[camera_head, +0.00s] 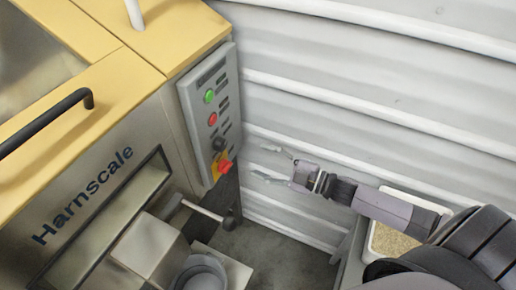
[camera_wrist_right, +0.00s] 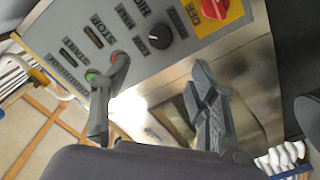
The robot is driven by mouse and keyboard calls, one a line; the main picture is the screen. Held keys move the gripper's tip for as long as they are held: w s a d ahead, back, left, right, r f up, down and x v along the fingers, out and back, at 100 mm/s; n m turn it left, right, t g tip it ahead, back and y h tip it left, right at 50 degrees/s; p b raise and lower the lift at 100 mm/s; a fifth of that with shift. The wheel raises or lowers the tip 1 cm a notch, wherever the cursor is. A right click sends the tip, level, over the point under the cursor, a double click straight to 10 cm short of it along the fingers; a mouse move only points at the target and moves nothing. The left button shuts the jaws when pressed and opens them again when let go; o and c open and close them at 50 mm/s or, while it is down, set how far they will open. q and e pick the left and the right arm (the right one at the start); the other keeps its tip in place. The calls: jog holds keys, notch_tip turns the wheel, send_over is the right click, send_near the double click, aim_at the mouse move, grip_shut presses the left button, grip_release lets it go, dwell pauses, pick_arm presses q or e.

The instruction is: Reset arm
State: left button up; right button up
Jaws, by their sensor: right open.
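My right arm (camera_head: 395,208) comes in from the lower right in the head view. Its gripper (camera_head: 266,162) is open and empty, its two fingers apart and pointing left toward the control panel (camera_head: 194,131) of the Harnscale machine. The fingers appear clear of the panel, with the corrugated wall behind them. In the right wrist view the open fingers (camera_wrist_right: 160,64) show in front of the panel, one finger partly covering the green button (camera_wrist_right: 92,75) and red button (camera_wrist_right: 118,58). My left gripper is in neither view.
The Harnscale machine (camera_head: 110,115) fills the left, with a black handle (camera_head: 45,122) and a lever (camera_head: 203,209). The panel carries a red switch on yellow (camera_head: 224,167). A tray of grainy material (camera_head: 392,240) sits beneath my right arm. The corrugated wall (camera_head: 400,85) closes off the back.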

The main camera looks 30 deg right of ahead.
jog(key=s+a+f+m+g+h, duration=0.3)
jog(key=s+f+m+h, duration=0.35)
jog(key=m+h, duration=0.3)
jog(key=s+a+f+m+g+h, duration=0.15)
jog(key=s+m+g, duration=0.5)
jog(key=s, duration=0.95)
notch_tip(320, 180, down, 26)
jog(key=s+n+g, duration=0.1)
jog(key=n+g, duration=0.1)
jog(key=g, duration=0.1)
jog(key=s+d+f, duration=0.1)
jog(key=s+f, duration=0.7)
jog(key=s+d+f, duration=0.2)
jog(key=s+f, duration=0.6)
jog(key=s, duration=0.1)
jog(key=shift+s+d+f+g, duration=0.2)
jog(key=shift+d+f+g, duration=0.05)
jog(key=shift+f+g, duration=0.1)
